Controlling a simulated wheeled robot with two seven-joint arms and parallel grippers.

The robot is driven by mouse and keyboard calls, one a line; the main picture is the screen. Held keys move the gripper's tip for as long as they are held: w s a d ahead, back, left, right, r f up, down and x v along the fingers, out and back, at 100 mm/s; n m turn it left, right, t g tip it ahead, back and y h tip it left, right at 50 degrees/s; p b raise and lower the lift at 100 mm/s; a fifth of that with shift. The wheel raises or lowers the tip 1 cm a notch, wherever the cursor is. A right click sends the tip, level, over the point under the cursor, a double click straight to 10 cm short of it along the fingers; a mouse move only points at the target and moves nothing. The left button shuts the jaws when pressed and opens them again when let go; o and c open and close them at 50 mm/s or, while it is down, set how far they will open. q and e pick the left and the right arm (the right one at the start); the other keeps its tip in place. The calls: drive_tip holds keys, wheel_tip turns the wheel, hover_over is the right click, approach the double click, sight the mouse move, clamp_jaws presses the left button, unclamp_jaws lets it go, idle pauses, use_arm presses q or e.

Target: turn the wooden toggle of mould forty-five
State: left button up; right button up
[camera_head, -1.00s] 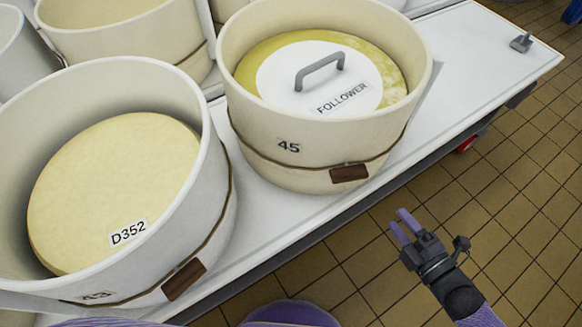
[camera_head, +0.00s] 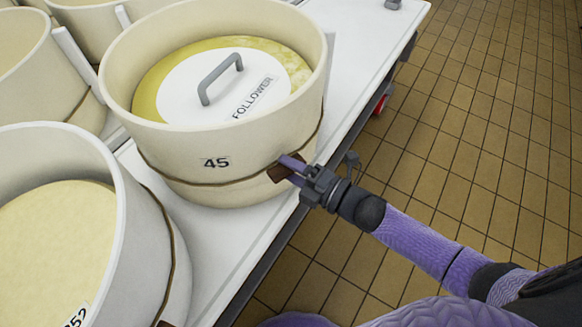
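Mould forty-five (camera_head: 180,150) is a cream tub with a "45" label, standing on the white table. Inside it a white disc marked "FOLLOWER" (camera_head: 185,100) with a grey handle lies on a yellow cheese. A cord runs around the tub's lower wall to the dark brown wooden toggle (camera_head: 275,174) on its front right. My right gripper (camera_head: 288,170) is at the toggle, its purple fingers over it and partly hiding it. I cannot tell whether the fingers are closed on it. My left gripper is out of view.
Another mould (camera_head: 131,235) with a pale cheese stands at the lower left, close to mould forty-five. More moulds stand behind at the upper left. The white table (camera_head: 354,62) ends at the right, with open tiled floor beyond. A grey fitting sits on its far corner.

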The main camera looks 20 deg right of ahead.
drive_tip(key=c, duration=0.5)
clamp_jaws()
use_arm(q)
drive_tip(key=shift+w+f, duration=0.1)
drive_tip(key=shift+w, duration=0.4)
